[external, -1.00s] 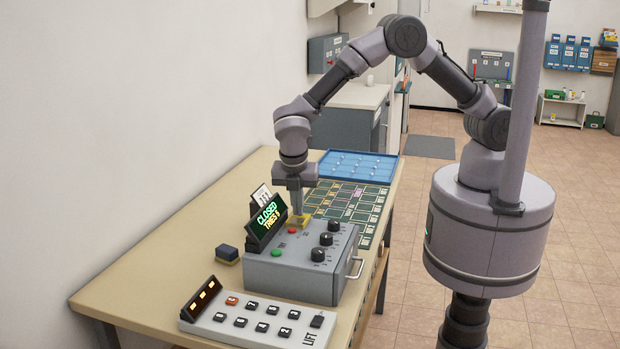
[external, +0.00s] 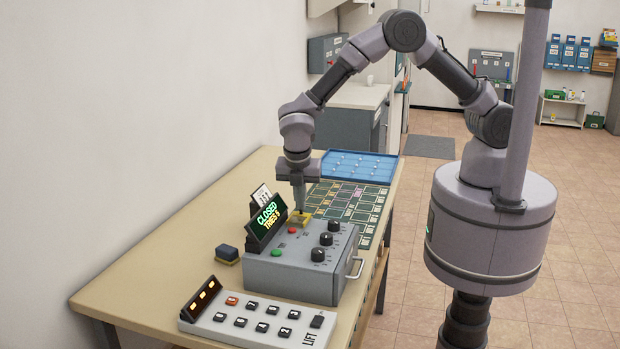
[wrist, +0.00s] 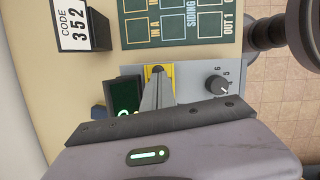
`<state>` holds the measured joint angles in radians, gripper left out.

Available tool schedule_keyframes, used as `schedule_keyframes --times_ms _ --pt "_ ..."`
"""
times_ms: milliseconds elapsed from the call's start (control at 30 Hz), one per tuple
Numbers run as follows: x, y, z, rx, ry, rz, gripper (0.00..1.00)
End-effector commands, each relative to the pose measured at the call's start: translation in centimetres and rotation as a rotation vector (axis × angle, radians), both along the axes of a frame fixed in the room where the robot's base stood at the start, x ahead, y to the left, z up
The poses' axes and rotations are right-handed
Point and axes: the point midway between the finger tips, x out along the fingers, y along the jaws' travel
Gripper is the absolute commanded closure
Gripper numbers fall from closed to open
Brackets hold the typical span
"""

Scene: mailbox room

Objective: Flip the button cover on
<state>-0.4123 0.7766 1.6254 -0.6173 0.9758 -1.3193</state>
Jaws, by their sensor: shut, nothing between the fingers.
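The button cover is on a yellow plate (external: 299,219) at the far end of the grey control box (external: 301,262). The yellow plate also shows in the wrist view (wrist: 168,72), partly behind my fingers, with a small dark part at its top. My gripper (external: 300,209) is shut and empty, pointing down with its fingertips at the yellow plate. Whether the fingertips touch it I cannot tell. The fingers hide most of the cover, so its position is unclear.
A display reading "CLOSED" (external: 267,220) stands close left of my gripper. Black knobs (external: 326,239), a red button (external: 292,230) and a green button (external: 276,252) are on the box.

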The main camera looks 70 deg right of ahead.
Motion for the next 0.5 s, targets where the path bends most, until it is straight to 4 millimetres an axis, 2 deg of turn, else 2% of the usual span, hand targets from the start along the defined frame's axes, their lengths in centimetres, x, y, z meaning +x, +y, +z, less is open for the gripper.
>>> schedule_keyframes --times_ms 67,133,267,400,500 --pt "-0.4 -0.1 -0.4 -0.008 0.012 -0.003 1.00" --pt "-0.6 0.9 0.1 -0.008 0.011 -0.001 1.00" --pt "-1.0 4.4 1.8 -0.005 0.002 0.003 1.00" --pt "-1.1 5.4 6.2 -0.002 -0.004 0.000 1.00" --pt "-1.1 6.0 8.5 -0.003 -0.003 0.001 1.00"
